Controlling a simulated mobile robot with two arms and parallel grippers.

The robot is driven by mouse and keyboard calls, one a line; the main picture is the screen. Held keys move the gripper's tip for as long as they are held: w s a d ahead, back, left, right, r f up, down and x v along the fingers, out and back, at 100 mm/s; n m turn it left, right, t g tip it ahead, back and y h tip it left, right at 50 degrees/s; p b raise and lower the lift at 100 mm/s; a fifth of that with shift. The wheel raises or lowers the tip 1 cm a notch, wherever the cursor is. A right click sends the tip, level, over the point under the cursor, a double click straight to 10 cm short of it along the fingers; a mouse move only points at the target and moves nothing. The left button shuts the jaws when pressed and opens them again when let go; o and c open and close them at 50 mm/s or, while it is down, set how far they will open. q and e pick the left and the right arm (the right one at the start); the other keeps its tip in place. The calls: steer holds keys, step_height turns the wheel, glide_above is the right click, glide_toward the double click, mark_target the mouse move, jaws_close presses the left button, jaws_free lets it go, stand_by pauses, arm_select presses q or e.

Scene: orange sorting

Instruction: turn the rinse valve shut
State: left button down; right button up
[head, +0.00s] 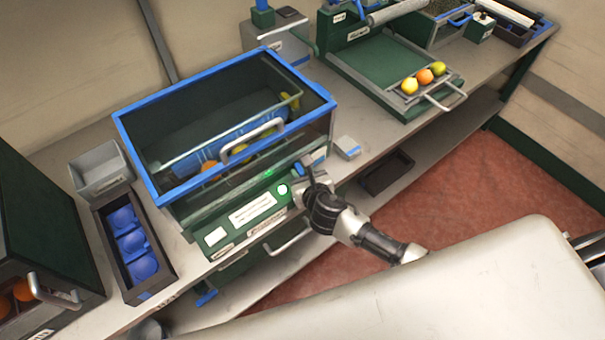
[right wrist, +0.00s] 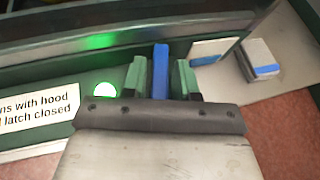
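The rinse valve's blue lever (head: 299,168) is on the front right of the green-and-white washer console, partly hidden by my right gripper (head: 311,178). In the right wrist view, the blue lever (right wrist: 160,70) stands upright in the picture between the two dark green fingers of my right gripper (right wrist: 161,80). The fingers are apart, one on each side of the lever. A thin dark gap seems to show on both sides, so they look around it rather than clamped on it. The valve's base is hidden. My left gripper is not in view.
The blue-rimmed washer hood (head: 225,88) stands behind the console, with fruit inside. A green lamp (head: 283,189) is lit beside the gripper. A small grey-white block (head: 347,147) lies to the right. A tray (head: 408,87) with three fruits stands further right.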

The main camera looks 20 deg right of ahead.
jaws_close()
steer(key=shift+m+h, duration=0.4)
steer(key=shift+h, duration=0.1)
steer(key=m+h, duration=0.2)
steer(key=h, duration=0.1)
steer(key=m+h, duration=0.1)
steer(key=shift+a+m+g+p, duration=0.25)
steer(key=shift+m+g+p, duration=0.05)
steer(key=shift+m+g, duration=0.1)
steer(key=shift+w+m+g+h, duration=0.1)
steer(key=shift+m+g+h, duration=1.1)
steer(key=shift+m+h, duration=1)
steer(key=shift+o, duration=1.6)
jaws_free()
steer(key=shift+a, duration=0.1)
